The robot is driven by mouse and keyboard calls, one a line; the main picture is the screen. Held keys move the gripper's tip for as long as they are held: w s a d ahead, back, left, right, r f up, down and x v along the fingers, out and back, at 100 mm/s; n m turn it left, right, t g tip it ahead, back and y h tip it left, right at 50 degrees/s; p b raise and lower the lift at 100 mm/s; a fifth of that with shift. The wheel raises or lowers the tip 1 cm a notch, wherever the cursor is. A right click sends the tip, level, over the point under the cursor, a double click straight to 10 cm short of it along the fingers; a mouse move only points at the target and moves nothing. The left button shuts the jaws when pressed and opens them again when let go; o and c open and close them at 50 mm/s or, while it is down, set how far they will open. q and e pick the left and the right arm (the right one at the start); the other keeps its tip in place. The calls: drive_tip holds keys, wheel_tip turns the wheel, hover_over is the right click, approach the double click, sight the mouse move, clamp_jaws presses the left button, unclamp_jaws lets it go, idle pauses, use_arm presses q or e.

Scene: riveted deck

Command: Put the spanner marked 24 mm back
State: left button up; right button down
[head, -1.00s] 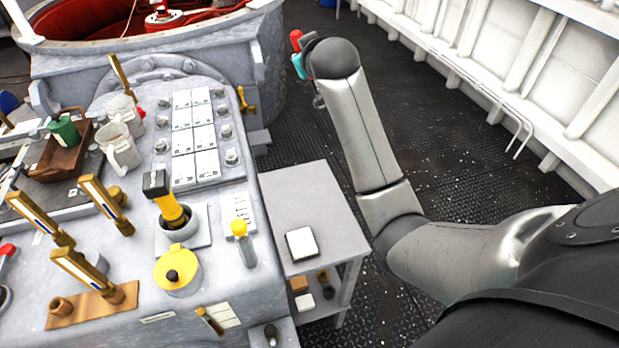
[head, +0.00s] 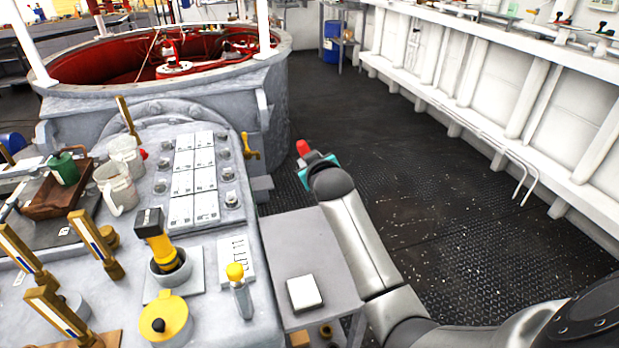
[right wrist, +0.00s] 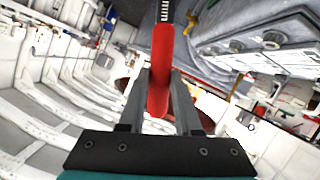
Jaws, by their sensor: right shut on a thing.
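My right gripper (right wrist: 160,118) is shut on a red-handled tool (right wrist: 159,75) in the right wrist view. The tool has a dark upper part with white marks that I cannot read, and its far end is cut off by the frame. In the head view the tool's red end (head: 303,147) shows beyond my right gripper (head: 316,163), above the dark deck and right of the console. My forearm partly hides the gripper there. I cannot confirm a 24 mm mark. My left gripper is not in view.
A grey console (head: 205,290) with levers and mugs fills the left. A small grey side table (head: 297,245) with a white block stands beside it. A ledge (head: 500,22) along the right wall bears small coloured things. A blue barrel (head: 331,45) stands far back. The deck (head: 420,175) between is clear.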

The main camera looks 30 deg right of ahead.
wheel_tip(320, 180, down, 4)
drive_tip(key=shift+f+b, duration=0.15)
drive_tip(key=shift+b, duration=0.5)
drive_tip(key=c, duration=0.9)
unclamp_jaws()
drive_tip(key=shift+o, duration=1.3)
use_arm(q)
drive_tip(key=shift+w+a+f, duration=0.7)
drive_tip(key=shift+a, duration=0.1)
use_arm(e)
drive_tip(key=shift+o, duration=0.2)
